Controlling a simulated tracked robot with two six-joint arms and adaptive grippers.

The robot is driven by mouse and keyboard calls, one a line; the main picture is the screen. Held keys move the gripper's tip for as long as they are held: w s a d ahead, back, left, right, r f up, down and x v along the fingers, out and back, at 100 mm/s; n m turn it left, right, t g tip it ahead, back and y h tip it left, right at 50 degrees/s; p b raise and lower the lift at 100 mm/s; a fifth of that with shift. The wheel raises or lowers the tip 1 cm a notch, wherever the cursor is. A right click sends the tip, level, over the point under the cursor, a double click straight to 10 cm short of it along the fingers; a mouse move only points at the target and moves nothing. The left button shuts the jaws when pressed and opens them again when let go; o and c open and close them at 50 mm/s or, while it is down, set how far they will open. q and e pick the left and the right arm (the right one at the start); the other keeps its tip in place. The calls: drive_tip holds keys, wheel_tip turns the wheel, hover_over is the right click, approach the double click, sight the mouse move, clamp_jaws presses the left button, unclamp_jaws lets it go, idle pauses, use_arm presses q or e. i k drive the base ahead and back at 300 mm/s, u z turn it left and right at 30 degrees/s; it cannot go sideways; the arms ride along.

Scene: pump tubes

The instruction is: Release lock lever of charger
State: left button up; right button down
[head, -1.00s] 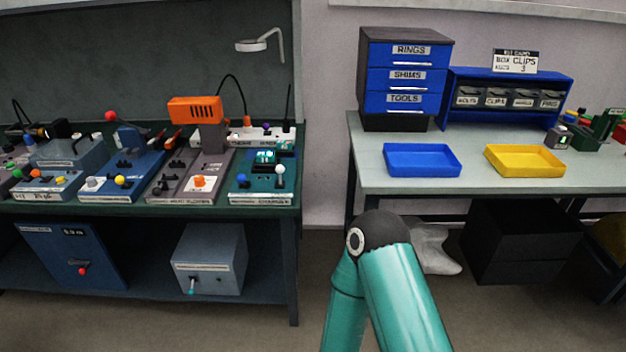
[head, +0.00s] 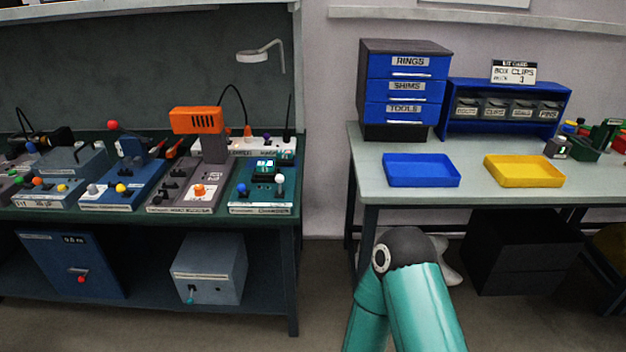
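A teal device (head: 256,195) stands at the right end of the left bench; its small front label seems to read charger. It has a blue-knobbed control (head: 241,188) at its front left and an upright lever with a white knob (head: 279,179) at its right. A small lit green display sits behind them. I cannot tell which of the two is the lock lever. Neither of my grippers is in view. Only a teal arm link of mine with a dark joint shows at the bottom, right of the left bench and apart from it.
The left bench (head: 150,213) also holds blue and grey lever devices and an orange-headed machine (head: 197,121) left of the charger. The right bench (head: 400,198) carries a blue tray (head: 421,182), a yellow tray (head: 524,184) and a drawer cabinet (head: 404,85). Floor shows between the benches.

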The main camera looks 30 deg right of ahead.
sight(279, 179)
drive_tip(key=z, duration=0.4)
drive_tip(key=i, duration=0.85)
drive_tip(key=z, duration=0.1)
